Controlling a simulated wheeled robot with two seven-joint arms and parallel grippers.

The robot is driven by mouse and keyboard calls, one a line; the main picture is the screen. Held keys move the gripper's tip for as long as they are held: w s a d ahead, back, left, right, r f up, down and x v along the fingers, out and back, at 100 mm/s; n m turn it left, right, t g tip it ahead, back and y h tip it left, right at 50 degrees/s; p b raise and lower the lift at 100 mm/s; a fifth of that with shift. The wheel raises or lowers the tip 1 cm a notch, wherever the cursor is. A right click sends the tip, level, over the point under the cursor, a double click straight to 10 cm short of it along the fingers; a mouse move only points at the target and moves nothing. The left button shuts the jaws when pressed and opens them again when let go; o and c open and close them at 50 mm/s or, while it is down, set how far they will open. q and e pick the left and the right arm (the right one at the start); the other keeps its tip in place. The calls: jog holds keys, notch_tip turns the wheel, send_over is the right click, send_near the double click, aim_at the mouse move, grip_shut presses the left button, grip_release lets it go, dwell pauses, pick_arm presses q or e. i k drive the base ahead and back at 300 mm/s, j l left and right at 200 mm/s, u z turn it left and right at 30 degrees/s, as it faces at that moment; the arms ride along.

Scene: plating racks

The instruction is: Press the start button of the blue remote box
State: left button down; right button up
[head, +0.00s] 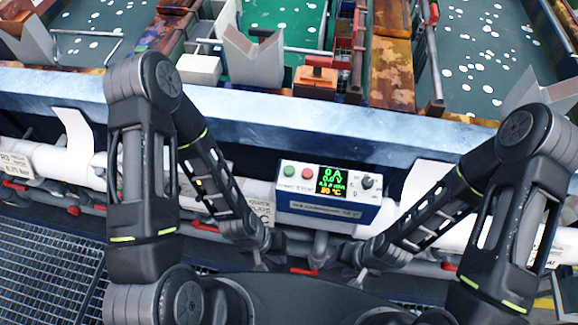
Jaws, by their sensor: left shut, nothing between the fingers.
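The blue remote box (318,212) hangs in the middle of the head view, below the tank edge. Its pale top face carries a green button (289,171) at the left, a red button (305,173) beside it, a lit display (332,180) and a dark knob (368,182). The start label is too small to read surely. My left gripper (266,257) is shut and empty, below and left of the box, apart from the buttons. My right gripper (357,268) is below and right of the box; its fingers are too small to judge.
White pipes (75,165) with red handles run behind my arms. A grey-blue tank edge (250,108) crosses above the box, with green plating baths (490,60) beyond. A metal grating (45,265) lies at lower left. Space directly above the buttons is free.

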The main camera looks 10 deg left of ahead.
aim_at(289, 170)
jog(key=k+l+u, duration=0.1)
jog(key=l, duration=0.35)
jog(key=k+l+u, duration=0.1)
jog(key=l, duration=0.3)
jog(key=k+l+u, duration=0.1)
jog(key=l, duration=0.35)
jog(key=k+l+u, duration=0.1)
jog(key=l, duration=0.3)
jog(key=k+l, duration=0.25)
jog(key=l, duration=0.15)
jog(key=k+l+u, duration=0.15)
jog(key=l, duration=0.25)
